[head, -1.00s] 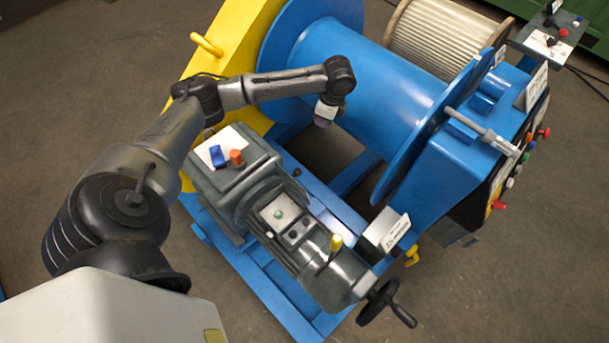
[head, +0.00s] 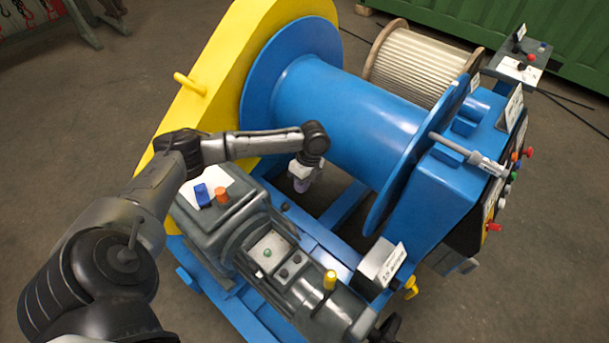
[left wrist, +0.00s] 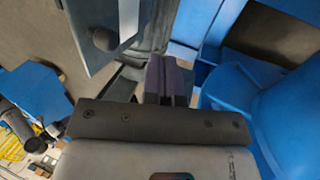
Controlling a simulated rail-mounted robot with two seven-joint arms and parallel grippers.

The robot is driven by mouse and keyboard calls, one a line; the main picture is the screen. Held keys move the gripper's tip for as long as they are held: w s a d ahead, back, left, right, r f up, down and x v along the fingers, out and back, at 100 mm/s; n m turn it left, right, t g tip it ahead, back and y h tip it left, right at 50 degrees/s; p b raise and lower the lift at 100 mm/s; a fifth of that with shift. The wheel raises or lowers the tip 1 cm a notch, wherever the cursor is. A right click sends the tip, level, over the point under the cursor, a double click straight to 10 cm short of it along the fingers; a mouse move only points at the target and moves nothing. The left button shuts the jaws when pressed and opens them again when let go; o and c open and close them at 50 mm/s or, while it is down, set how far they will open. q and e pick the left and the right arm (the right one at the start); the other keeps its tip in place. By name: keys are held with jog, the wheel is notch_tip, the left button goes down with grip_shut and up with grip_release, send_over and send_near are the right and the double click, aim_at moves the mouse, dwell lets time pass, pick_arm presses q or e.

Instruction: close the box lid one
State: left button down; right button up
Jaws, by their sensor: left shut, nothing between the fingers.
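My left gripper (head: 302,185) hangs between the blue drum (head: 350,120) and the grey motor unit (head: 240,220). In the left wrist view its two purple-grey fingers (left wrist: 166,80) are together with nothing between them. A small box (head: 268,252) with a pale face, a green button and dark squares sits on top of the motor, apart from the gripper. I cannot tell for certain which part is the box lid. The left wrist view shows a grey panel (left wrist: 95,35) with a pale edge and a dark knob, left of the fingers. My right gripper is not in view.
A yellow guard (head: 205,90) stands behind my left arm. A labelled grey box (head: 380,262) and a yellow-topped post (head: 329,281) stand near the motor's front end. A blue panel with coloured buttons (head: 492,227) is at right. Open floor lies at far right.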

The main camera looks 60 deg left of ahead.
pick_arm(q)
jog(key=shift+s+d+f+b, duration=0.15)
jog(key=shift+s+d+f, duration=0.1)
jog(key=shift+s, duration=0.45)
jog(key=shift+s+d+f+b, duration=0.2)
jog(key=shift+s+f, duration=0.05)
jog(key=shift+s, duration=0.4)
jog(key=shift+s+d+f+b, duration=0.15)
jog(key=shift+s+d+f, duration=0.1)
jog(key=shift+s, duration=0.45)
jog(key=shift+a, duration=0.1)
